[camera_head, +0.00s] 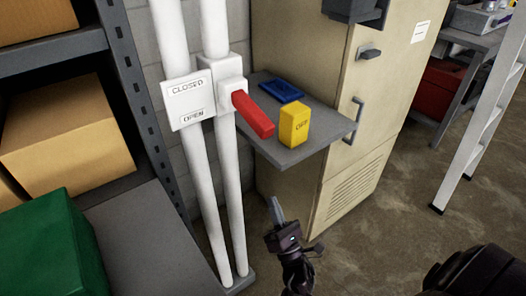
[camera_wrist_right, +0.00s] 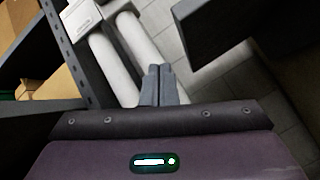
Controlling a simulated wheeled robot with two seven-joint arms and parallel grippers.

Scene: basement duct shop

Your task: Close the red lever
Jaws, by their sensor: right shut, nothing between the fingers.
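The red lever (camera_head: 253,114) sticks out from a white valve box on the right one of two white vertical pipes (camera_head: 209,180). It points toward the lower right, sloping down. A white plate (camera_head: 187,101) left of it reads CLOSED at the top and OPEN at the bottom. My right gripper (camera_head: 275,208) is below the lever and the shelf, apart from both, with its fingers shut and empty. Its closed fingers also show in the right wrist view (camera_wrist_right: 158,82), with the pipes beyond them. The lever cannot be made out in the wrist view. My left gripper is not in view.
A grey shelf (camera_head: 325,132) beside the lever holds a yellow block (camera_head: 294,124) and a blue tray (camera_head: 281,91). A beige cabinet (camera_head: 395,70) stands behind it. Shelving with cardboard boxes (camera_head: 65,135) and a green box (camera_head: 50,245) is at left. A white ladder (camera_head: 480,130) stands right.

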